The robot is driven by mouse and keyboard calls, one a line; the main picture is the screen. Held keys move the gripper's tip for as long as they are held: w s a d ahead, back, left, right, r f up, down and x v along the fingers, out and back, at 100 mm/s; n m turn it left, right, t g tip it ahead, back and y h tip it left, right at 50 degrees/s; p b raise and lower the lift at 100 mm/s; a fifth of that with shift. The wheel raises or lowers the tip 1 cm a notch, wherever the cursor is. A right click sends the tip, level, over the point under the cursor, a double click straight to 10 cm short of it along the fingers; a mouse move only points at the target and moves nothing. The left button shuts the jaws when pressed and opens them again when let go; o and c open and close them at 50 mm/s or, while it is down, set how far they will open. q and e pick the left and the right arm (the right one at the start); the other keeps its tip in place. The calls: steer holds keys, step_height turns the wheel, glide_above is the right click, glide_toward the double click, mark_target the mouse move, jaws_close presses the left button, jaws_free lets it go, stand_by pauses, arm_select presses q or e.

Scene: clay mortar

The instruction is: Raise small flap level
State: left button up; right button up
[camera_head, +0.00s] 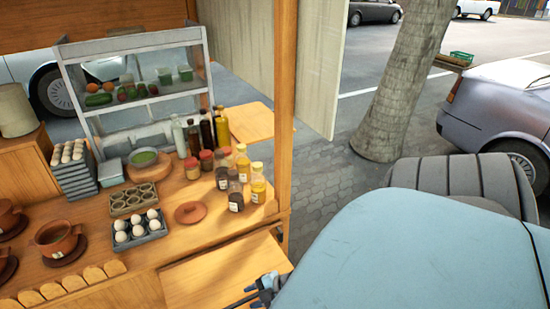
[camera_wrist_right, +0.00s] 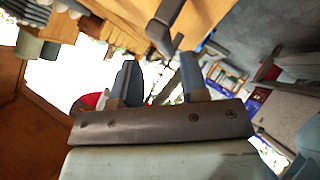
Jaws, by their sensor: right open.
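A small wooden flap (camera_head: 215,272) is at the front right of the counter in the head view, below the counter top's edge. Its exact tilt is hard to tell. My right gripper (camera_head: 258,290) is beside the flap's lower right side, with thin dark fingers pointing left. In the right wrist view the gripper (camera_wrist_right: 160,88) has its two fingers apart with nothing between them. A wooden panel (camera_wrist_right: 208,15) and a dark bracket-like piece (camera_wrist_right: 163,30) show beyond the fingers. Contact with the flap cannot be told. My left gripper is not in view.
The counter (camera_head: 175,230) holds an egg tray (camera_head: 139,229), a clay lid (camera_head: 190,212), sauce jars (camera_head: 258,183), bottles (camera_head: 222,127) and clay cups (camera_head: 57,241). A wooden post (camera_head: 285,100) rises at the counter's right end. Paved ground (camera_head: 335,190) lies beyond it.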

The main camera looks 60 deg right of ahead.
steer(key=v, duration=1)
stand_by(0.4)
